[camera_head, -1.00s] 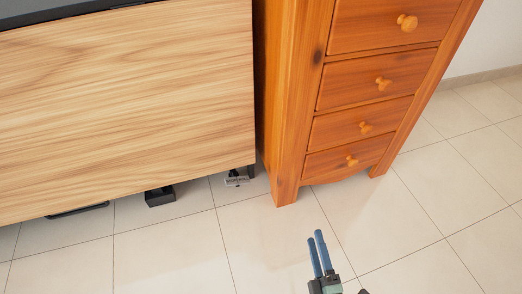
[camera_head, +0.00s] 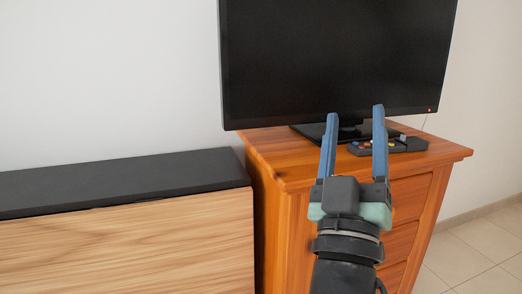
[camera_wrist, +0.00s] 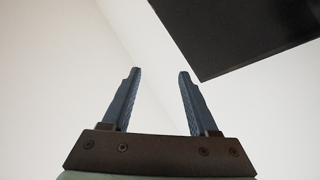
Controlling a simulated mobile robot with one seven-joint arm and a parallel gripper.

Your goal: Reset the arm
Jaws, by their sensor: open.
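My gripper (camera_head: 353,142) is open and empty, its two blue fingers apart and pointing up in the head view. In that view it appears in front of the wooden drawer chest (camera_head: 268,150) and the lower part of the television (camera_head: 335,60). The wrist view also shows my gripper (camera_wrist: 154,88) with nothing between the fingers. Beyond them there is pale wall, with a dark panel (camera_wrist: 240,30) at the upper right.
A game controller-like device (camera_head: 400,144) lies on the chest top, right of the fingers. A wood-fronted cabinet with a black top (camera_head: 110,184) stands at left. Tiled floor (camera_head: 460,265) shows at lower right.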

